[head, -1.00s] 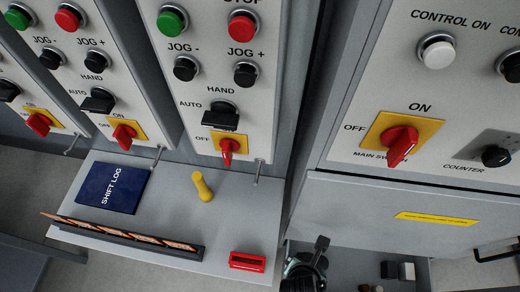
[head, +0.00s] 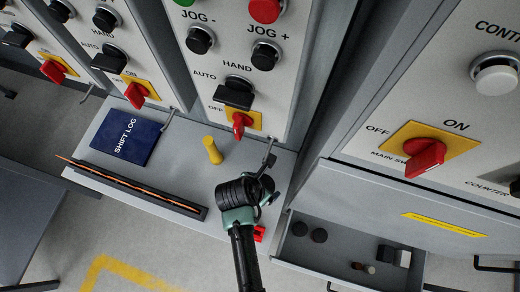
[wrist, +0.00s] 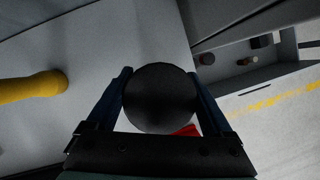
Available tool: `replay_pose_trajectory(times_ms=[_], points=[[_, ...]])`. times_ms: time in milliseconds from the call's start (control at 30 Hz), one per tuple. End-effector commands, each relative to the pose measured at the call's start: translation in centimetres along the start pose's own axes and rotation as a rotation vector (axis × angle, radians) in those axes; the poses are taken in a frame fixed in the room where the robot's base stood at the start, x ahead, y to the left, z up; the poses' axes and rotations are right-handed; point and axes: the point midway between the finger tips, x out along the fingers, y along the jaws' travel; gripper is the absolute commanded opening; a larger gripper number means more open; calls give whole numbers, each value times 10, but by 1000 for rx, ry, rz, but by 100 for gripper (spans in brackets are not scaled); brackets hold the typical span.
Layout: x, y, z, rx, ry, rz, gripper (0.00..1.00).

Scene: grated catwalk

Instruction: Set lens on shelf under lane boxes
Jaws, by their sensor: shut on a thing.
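The lens (wrist: 160,98) is a dark round disc in the wrist view. My gripper (wrist: 159,74) is shut on it, one finger on each side. The grey shelf (head: 180,180) juts out under the lane boxes (head: 236,60). My gripper is over the shelf's right end; my arm's wrist hides most of it in the head view, and I cannot make out the lens there. I cannot tell whether the lens touches the shelf.
A yellow handle (head: 212,150), a blue shift log (head: 126,137) and a dark strip (head: 130,188) occupy the shelf. A red item (head: 259,234) is partly hidden by my arm. At right an open drawer (head: 290,252) holds dark discs (head: 310,232) and small blocks.

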Motion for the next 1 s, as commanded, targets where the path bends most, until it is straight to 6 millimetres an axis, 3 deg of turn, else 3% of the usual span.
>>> replay_pose_trajectory(times_ms=[267,500,900,933,1000], points=[[2,28,1,0,0,0,30],[32,24,-12,1,1,-2,30],[37,24,-14,1,1,-2,30],[36,24,-14,1,1,-2,91],[36,24,-14,1,1,-2,100]])
